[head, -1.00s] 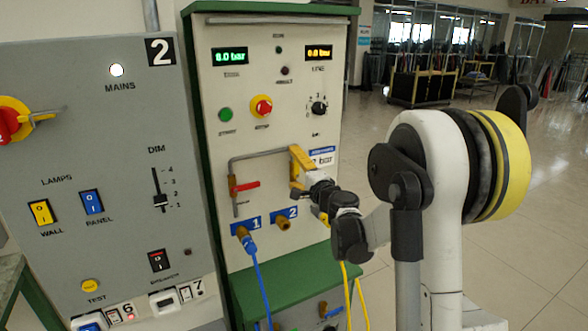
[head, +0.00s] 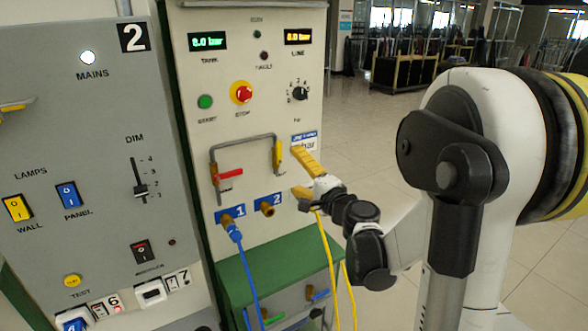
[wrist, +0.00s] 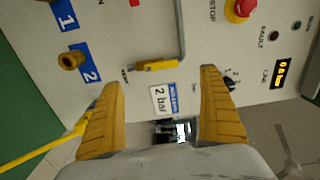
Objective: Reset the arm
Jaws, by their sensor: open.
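My gripper (head: 294,171) is open and empty in front of the pale panel, its yellow fingers spread just right of the yellow valve lever (head: 278,155). The lever lies along the right leg of the grey pipe (head: 245,138). In the wrist view, my gripper (wrist: 163,77) shows both fingertips apart, with the yellow lever (wrist: 157,65) beyond them and a clear gap between. My arm reaches in from the right, bent low near the panel.
A blue hose (head: 247,275) is on port 1; port 2 (head: 267,208) is bare. A green ledge (head: 265,262) juts out below. The grey lamp panel (head: 100,180) stands left. Open floor lies right.

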